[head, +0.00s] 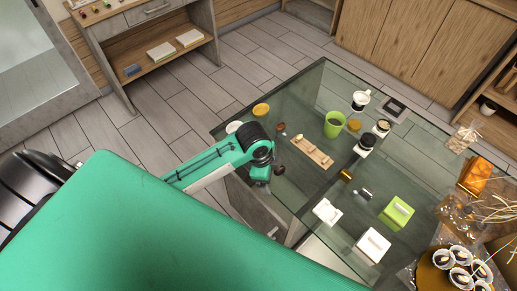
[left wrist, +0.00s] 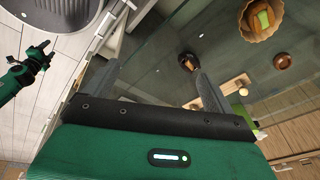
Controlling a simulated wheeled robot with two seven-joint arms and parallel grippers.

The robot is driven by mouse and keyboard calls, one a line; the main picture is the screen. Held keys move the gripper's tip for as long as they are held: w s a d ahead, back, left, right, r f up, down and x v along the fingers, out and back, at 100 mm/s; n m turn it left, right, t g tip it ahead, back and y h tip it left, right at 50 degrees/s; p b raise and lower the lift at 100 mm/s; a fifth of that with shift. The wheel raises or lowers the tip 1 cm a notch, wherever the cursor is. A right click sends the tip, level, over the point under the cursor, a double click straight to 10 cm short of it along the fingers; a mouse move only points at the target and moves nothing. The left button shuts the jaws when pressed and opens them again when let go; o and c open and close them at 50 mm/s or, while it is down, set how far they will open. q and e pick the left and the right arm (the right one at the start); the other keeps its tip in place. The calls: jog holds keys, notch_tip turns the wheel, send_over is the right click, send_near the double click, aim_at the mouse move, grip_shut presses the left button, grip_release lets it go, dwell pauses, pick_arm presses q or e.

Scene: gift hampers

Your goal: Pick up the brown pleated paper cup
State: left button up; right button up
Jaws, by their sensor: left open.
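A brown pleated paper cup (left wrist: 246,30) with a green and orange piece inside stands on the glass table at the upper right of the left wrist view. The cup is outside the fingers, beyond the right one. A small dark brown piece (left wrist: 188,60) shows between the fingers, nearer the right one.
A small brown piece (head: 281,127) and a wooden board (head: 311,152) lie near my gripper. A green cup (head: 334,124) and a green box (head: 396,212) stand farther right. Clear glass surrounds the board.

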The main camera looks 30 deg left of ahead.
pick_arm(q)
jog(key=w+a+r+m+g+y, duration=0.2)
jog(key=w+a+r+m, duration=0.55)
jog(key=w+a, duration=0.25)
notch_tip(320, 180, down, 8)
jog(key=shift+w+r+p, duration=0.1)
jog(key=shift+w+p, duration=0.05)
jog(key=shift+p, duration=0.8)
jog(key=f, duration=0.1)
jog(key=f+p, duration=0.1)
jog(key=f, duration=0.1)
jog(key=f+p, duration=0.1)
jog(key=shift+w+d+f, duration=0.2)
jog(key=shift+w+d, duration=0.05)
jog(key=shift+d, duration=0.1)
jog(key=shift+f, duration=0.4)
pick_arm(e)
jog(key=r, duration=0.2)
jog(key=a+r, duration=0.1)
jog(key=r, duration=0.1)
pick_arm(q)
jog(key=shift+c, duration=0.2)
jog(key=c, duration=1)
jog(key=shift+c, duration=0.3)
pick_arm(e)
jog(key=shift+d, duration=0.25)
